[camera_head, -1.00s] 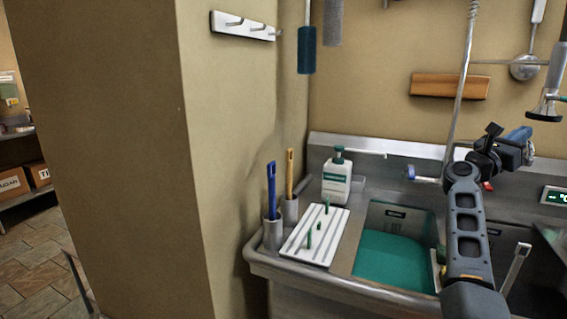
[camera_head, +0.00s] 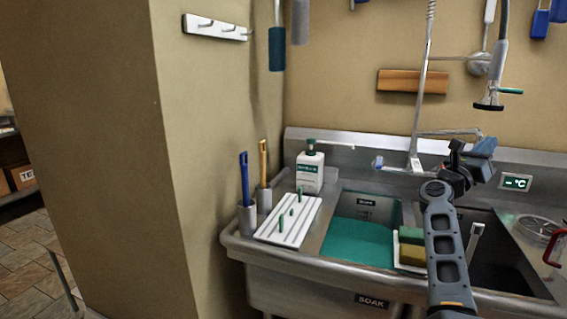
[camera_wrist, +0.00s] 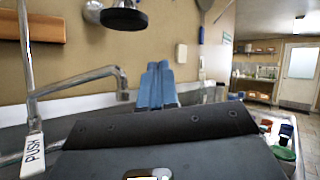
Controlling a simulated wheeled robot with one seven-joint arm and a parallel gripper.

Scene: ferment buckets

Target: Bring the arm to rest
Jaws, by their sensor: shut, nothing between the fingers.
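My gripper (camera_head: 484,150) is at the end of my arm, above the back edge of the sink in the head view. My arm reaches up from the bottom of that view, in front of the sink. In the wrist view the blue fingers (camera_wrist: 157,88) are closed together with nothing between them. The sink (camera_head: 290,275) has a basin with teal liquid (camera_head: 355,242) marked SOAK, and a darker basin to its right. No object hangs from my gripper.
A faucet (camera_head: 415,120) stands left of my gripper, and a spray head (camera_head: 489,101) hangs above it. A white rack (camera_head: 290,222), a soap bottle (camera_head: 310,170) and cups with brushes (camera_head: 247,215) stand at the left. Sponges (camera_head: 411,245) lie between the basins.

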